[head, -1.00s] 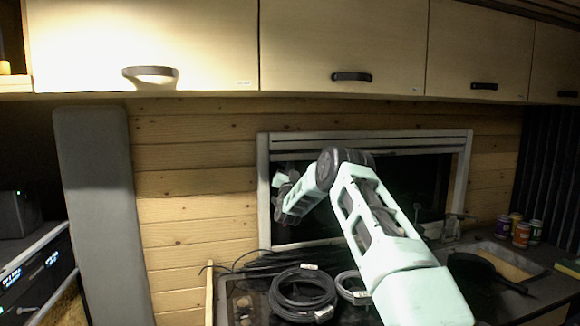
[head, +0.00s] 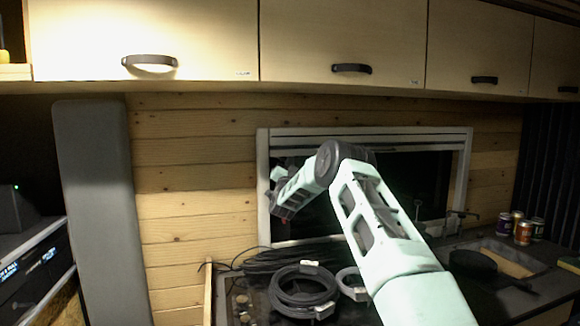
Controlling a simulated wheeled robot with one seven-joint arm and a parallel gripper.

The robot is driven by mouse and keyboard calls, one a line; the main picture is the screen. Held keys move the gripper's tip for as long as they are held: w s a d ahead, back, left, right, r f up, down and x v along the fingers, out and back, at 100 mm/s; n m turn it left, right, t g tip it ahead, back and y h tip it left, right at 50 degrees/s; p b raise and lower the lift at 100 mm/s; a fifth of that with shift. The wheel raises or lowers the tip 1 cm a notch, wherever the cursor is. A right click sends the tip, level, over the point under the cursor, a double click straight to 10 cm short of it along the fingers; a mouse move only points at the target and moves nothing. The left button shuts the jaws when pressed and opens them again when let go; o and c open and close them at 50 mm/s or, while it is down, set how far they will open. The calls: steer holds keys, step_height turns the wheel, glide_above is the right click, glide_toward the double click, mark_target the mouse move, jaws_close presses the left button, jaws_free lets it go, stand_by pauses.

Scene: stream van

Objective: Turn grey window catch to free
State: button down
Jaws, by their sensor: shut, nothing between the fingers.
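The window (head: 435,185) has a pale grey frame (head: 262,190) and dark glass, and sits in the plank wall. My arm reaches across it from the lower right. My gripper (head: 277,201) is at the inner edge of the frame's left side, in front of the glass, seen from behind and small. It is shut and empty. I cannot make out the grey window catch; my gripper and wrist may cover it. Whether the gripper touches the catch or the frame cannot be told.
Coiled black cables (head: 303,290) lie on the counter below the window. Several cans (head: 523,232) and a dark pan (head: 474,264) stand at the right. Wooden overhead cupboards (head: 345,45) run above. A tall grey panel (head: 92,200) stands at the left.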

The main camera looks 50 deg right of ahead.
steer(key=shift+f+m+b, duration=0.2)
steer(key=shift+m+b, duration=0.1)
steer(key=m+g+b, duration=0.2)
steer(key=m, duration=0.2)
steer(key=m+g+y+b, duration=0.1)
steer(key=m+g+b, duration=0.2)
steer(key=m, duration=0.1)
steer(key=a+m+g+y+b, duration=0.1)
steer(key=m+g+b, duration=0.2)
steer(key=m, duration=0.1)
steer(key=shift+w+f, duration=0.3)
steer(key=shift+f, duration=0.1)
steer(key=shift+a, duration=0.1)
